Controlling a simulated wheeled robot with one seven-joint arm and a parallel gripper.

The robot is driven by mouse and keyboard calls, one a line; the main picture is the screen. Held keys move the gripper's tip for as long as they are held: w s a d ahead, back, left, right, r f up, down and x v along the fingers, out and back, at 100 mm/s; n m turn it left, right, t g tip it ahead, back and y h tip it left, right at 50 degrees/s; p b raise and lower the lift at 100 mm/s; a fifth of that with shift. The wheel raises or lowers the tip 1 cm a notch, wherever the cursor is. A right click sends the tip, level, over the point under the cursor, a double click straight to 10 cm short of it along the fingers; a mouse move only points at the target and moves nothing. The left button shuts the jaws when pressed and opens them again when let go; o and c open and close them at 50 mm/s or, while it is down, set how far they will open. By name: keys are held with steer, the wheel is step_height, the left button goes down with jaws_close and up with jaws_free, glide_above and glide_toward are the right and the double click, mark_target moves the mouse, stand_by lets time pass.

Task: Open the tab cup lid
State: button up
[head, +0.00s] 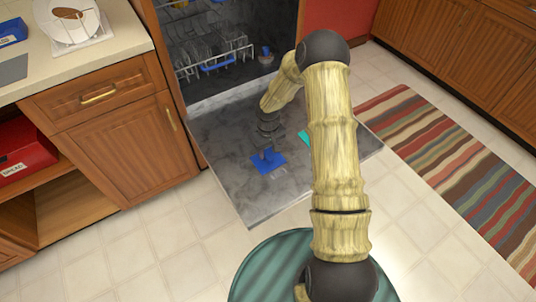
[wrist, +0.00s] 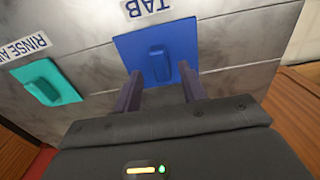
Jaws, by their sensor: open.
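The tab cup lid (wrist: 137,43) is a blue square with a raised blue tab in its middle, set in the grey dishwasher door under the label "TAB". It lies flat and looks shut. It also shows in the head view (head: 260,167) on the lowered door. My gripper (wrist: 159,71) is open, with its two dark fingers apart and pointing at the lid. The raised tab lies between the fingertips in the wrist view. I cannot tell whether the fingers touch the lid. In the head view my arm's end is above the lid.
A teal lid (wrist: 47,82) labelled as rinse aid sits left of the blue lid in the wrist view. The dishwasher door (head: 225,125) is lowered. A dish rack (head: 210,60) is inside. A wooden cabinet (head: 125,135) stands left; a striped rug (head: 450,155) lies right.

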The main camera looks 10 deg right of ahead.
steer(key=shift+f, duration=0.95)
jaws_close()
